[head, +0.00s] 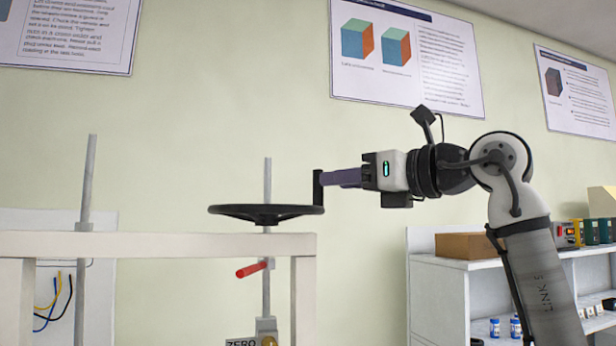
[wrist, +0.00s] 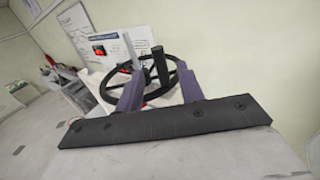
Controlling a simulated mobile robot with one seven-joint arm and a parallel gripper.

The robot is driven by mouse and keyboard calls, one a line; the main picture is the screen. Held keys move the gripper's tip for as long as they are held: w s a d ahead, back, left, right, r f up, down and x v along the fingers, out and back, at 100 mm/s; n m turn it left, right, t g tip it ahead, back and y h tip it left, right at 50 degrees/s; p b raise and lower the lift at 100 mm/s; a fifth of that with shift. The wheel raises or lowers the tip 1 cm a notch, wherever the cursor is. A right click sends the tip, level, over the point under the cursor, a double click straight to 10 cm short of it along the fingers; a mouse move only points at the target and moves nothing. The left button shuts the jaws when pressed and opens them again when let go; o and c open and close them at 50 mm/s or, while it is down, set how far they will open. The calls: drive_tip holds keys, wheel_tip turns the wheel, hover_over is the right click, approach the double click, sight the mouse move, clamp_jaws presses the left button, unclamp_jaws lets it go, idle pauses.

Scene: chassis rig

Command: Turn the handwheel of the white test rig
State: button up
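The black handwheel (head: 245,211) lies flat above the top beam of the white test rig (head: 150,245). Its upright black handle (head: 318,188) stands on the right side of the rim. My gripper (head: 330,178) comes in level from the right, its purple fingertips at the handle. In the wrist view the handle (wrist: 159,66) stands between the two fingers of my gripper (wrist: 160,75), with a gap visible on each side, so the gripper is open. The wheel (wrist: 118,82) spreads behind the fingers there. Whether either finger touches the handle cannot be told.
A red lever (head: 252,269) sits on a grey post below the wheel. A taller grey post (head: 88,185) stands at the left. A white shelf (head: 440,275) with a cardboard box (head: 466,246) is at the right. Posters hang on the wall behind.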

drive_tip(key=p+x, duration=0.2)
drive_tip(key=x, duration=0.5)
drive_tip(key=shift+w+a, duration=0.15)
clamp_jaws()
